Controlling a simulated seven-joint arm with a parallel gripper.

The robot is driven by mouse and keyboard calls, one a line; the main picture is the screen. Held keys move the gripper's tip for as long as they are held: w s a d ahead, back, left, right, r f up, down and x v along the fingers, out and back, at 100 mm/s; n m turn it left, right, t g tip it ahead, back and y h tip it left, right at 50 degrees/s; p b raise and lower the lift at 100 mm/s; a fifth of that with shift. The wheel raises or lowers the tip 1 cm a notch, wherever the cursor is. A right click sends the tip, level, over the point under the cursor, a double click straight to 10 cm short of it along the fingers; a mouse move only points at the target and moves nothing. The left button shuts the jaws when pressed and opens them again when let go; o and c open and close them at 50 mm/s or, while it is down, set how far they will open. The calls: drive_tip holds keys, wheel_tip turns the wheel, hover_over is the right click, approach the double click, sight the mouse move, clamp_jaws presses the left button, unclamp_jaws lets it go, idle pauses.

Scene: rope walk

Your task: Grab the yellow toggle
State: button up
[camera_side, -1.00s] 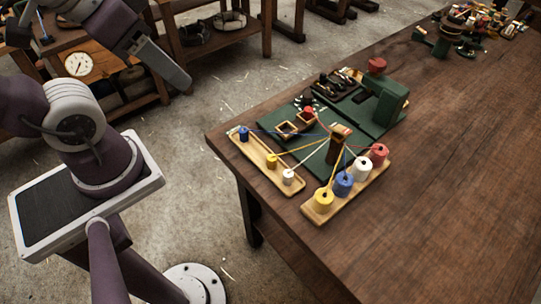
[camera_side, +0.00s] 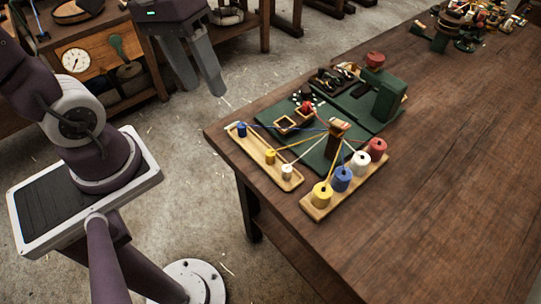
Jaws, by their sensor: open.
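The small yellow toggle (camera_side: 270,157) stands upright in the middle of a narrow wooden tray (camera_side: 290,187) near the table's left edge. A yellow thread runs from it toward a brown wooden post (camera_side: 336,136). A blue toggle (camera_side: 241,129) stands behind it and a white toggle (camera_side: 287,172) in front, in the same tray. My gripper (camera_side: 205,90) hangs fingers down, open and empty. It is above and beyond the table's left edge in the picture, well apart from the toggles.
A second tray (camera_side: 316,212) holds yellow, blue, white and red spools with threads to the post. A green base (camera_side: 322,156) carries small square boxes. A green machine (camera_side: 388,98) with a red knob stands behind. The table's right side (camera_side: 440,190) is clear.

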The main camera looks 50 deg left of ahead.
drive_tip(key=w+a+f+n+g+h, duration=0.1)
drive_tip(key=w+f+n+g+h, duration=0.2)
drive_tip(key=w+f+n+h, duration=0.45)
drive_tip(key=n+t+h, duration=0.2)
drive_tip(key=n+t, duration=0.2)
drive_tip(key=n, duration=0.6)
approach(268, 151)
drive_tip(key=shift+f+x, duration=0.25)
drive_tip(key=shift+x, duration=0.85)
drive_tip(key=x, duration=0.6)
drive_tip(key=shift+d+r, duration=0.15)
drive_tip(key=shift+d, duration=0.4)
clamp_jaws()
